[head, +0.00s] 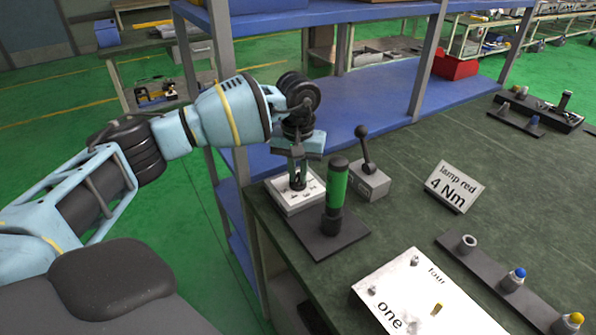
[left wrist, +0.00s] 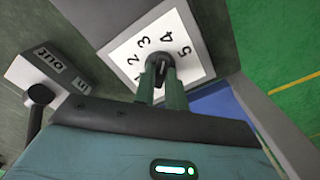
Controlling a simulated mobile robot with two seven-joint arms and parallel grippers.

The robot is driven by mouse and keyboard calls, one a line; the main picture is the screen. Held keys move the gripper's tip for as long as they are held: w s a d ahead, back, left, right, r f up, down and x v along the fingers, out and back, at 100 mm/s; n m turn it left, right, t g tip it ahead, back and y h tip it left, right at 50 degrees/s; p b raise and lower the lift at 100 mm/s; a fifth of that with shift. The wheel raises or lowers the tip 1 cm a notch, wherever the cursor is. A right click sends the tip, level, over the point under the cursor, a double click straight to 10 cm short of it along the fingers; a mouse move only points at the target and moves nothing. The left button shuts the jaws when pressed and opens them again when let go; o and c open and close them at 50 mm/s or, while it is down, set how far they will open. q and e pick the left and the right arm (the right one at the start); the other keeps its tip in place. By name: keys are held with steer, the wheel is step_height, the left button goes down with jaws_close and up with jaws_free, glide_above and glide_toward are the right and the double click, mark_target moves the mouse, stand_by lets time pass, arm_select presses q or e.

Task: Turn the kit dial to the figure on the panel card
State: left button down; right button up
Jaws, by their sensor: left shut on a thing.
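The kit dial is a dark knob (left wrist: 159,66) on a white square plate (left wrist: 125,52) with figures running from 1 to 5 around it. In the head view its box (head: 311,203) sits at the table's near left corner. My left gripper (head: 298,184) comes down from above and is shut on the knob; its fingers also show in the left wrist view (left wrist: 161,84). I cannot tell which figure the knob points to. The panel card (head: 453,187) stands tilted on the table and reads "lamp red 4 Nm". My right gripper is not in view.
A green-handled tool (head: 337,186) stands upright on a dark base close beside the dial. A grey lever box (head: 372,184) with "out" and "in" labels is behind it. A white plate (head: 405,285) with bolts and a socket rack (head: 490,268) lie nearer. The table's middle is clear.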

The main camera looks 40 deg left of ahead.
mark_target(298, 177)
arm_select(q)
steer(key=c, duration=1.4)
jaws_free()
steer(key=shift+c, duration=0.2)
step_height(298, 177, up, 7)
steer(key=shift+f, duration=0.2)
steer(key=shift+r, duration=0.6)
steer(key=shift+f, duration=0.1)
